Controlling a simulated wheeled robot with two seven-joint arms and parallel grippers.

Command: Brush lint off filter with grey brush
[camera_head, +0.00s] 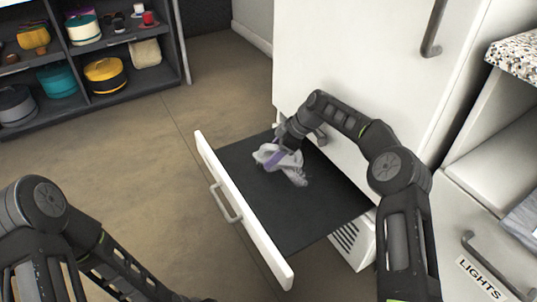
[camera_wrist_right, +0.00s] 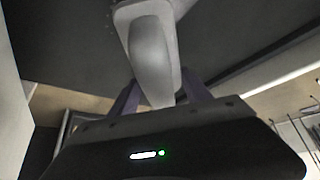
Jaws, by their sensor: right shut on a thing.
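The filter (camera_head: 295,213) is a flat dark panel behind a white front with a bar handle, pulled out from the white cabinet. It also shows as a dark surface in the right wrist view (camera_wrist_right: 60,45). My right gripper (camera_head: 281,151) is over the filter's back part, its purple fingers shut on the light grey brush (camera_head: 265,154). The brush's rounded grey body fills the middle of the right wrist view (camera_wrist_right: 150,50). A mottled grey patch (camera_head: 297,179) lies beside it; I cannot tell whether it is lint or brush. My left gripper is out of view.
A white cabinet (camera_head: 355,55) rises behind the filter, close to my right arm. A drawer labelled LIGHTS (camera_head: 480,278) and a speckled counter (camera_head: 516,52) are at right. Shelves (camera_head: 75,48) with hats stand at upper left. The brown floor (camera_head: 130,150) between is clear.

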